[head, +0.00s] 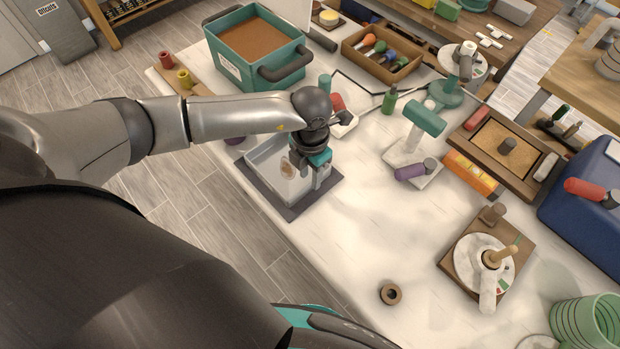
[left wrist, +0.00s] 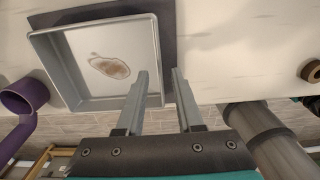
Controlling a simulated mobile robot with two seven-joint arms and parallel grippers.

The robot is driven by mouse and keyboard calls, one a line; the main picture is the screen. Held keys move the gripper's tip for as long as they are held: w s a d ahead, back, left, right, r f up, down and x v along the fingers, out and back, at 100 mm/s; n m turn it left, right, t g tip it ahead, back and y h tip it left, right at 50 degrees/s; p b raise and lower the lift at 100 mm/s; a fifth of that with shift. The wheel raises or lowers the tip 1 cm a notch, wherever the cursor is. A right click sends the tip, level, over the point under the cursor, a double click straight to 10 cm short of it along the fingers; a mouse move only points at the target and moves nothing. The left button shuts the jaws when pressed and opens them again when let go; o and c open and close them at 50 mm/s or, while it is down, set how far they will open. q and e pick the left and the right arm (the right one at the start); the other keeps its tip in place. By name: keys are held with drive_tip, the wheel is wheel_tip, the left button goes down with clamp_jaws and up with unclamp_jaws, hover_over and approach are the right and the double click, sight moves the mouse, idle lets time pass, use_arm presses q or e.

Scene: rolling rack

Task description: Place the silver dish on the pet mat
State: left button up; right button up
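The silver dish (head: 262,157) is a square, shallow metal tray with a brown oval patch inside. It rests flat on, or very close to, the dark grey pet mat (head: 328,186), whose border shows around it. The dish also shows in the left wrist view (left wrist: 85,65), with the mat (left wrist: 166,30) along its top and right sides. My left gripper (head: 322,182) is at the dish's right side. In the wrist view its two fingers (left wrist: 160,78) are apart, one on each side of the dish's right wall, with a gap visible. My right gripper is out of view.
A teal bin (head: 228,72) stands behind, and a wooden tool tray (head: 365,72) beyond. A white stand with a teal head (head: 427,117) is right of the mat. A brown ring (head: 390,294) lies near the front edge. The white tabletop right of the mat is mostly clear.

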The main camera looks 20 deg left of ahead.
use_arm(q)
wheel_tip(320, 180, up, 8)
drive_tip(key=shift+r+p, duration=0.25)
drive_tip(key=shift+p, duration=0.1)
